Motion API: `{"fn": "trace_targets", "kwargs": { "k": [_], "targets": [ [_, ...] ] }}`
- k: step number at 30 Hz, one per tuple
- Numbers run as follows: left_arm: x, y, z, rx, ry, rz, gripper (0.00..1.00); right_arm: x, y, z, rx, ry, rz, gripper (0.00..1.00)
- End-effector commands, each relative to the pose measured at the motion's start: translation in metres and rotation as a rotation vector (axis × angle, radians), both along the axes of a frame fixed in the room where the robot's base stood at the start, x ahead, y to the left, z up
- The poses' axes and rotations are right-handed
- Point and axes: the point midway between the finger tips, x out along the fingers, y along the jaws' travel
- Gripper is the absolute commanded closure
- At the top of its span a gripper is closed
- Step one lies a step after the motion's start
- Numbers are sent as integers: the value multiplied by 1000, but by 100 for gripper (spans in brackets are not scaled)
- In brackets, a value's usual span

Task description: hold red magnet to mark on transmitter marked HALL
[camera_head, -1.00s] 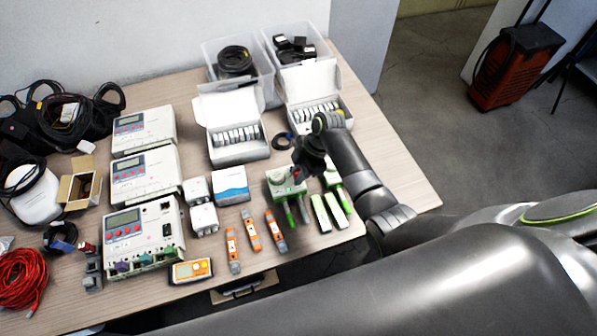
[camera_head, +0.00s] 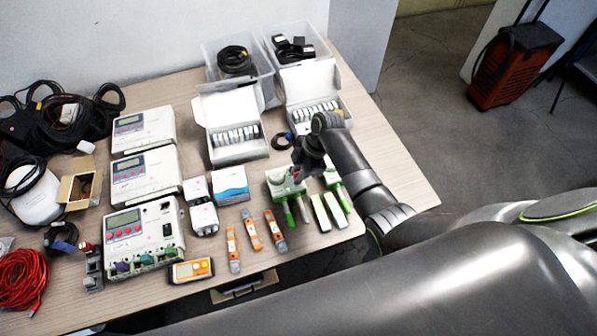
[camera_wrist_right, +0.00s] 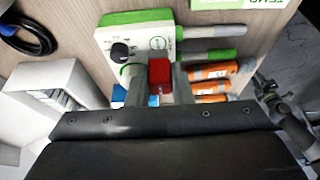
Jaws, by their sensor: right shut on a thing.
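My right gripper (camera_wrist_right: 160,88) is shut on the red magnet (camera_wrist_right: 160,72), which sits between its two fingers in the right wrist view. Just beyond the fingertips lies a white transmitter with green edges (camera_wrist_right: 140,36). It has a black knob and a round green mark close to the magnet. I cannot tell whether the magnet touches it, and its lettering is too small to read. In the head view the right gripper (camera_head: 299,172) is over this transmitter (camera_head: 277,180) and partly hides it. My left gripper is not in view.
A second green-and-white transmitter (camera_head: 332,178) lies to the right, partly hidden by my arm. Orange tools (camera_head: 251,229) lie at the front, and a blue-and-white box (camera_head: 230,186) stands to the left. Open white boxes (camera_head: 234,144) stand behind. The table's right end (camera_head: 405,185) is clear.

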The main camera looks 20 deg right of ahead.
Motion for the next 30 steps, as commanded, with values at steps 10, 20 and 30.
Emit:
{"fn": "trace_targets", "kwargs": {
  "k": [10,20,30],
  "targets": [
    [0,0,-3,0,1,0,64,0,0,-5,0,0,0,95],
    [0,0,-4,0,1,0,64,0,0,-9,0,-1,0,95],
    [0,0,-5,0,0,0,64,0,0,-10,0,0,0,95]
  ]
}}
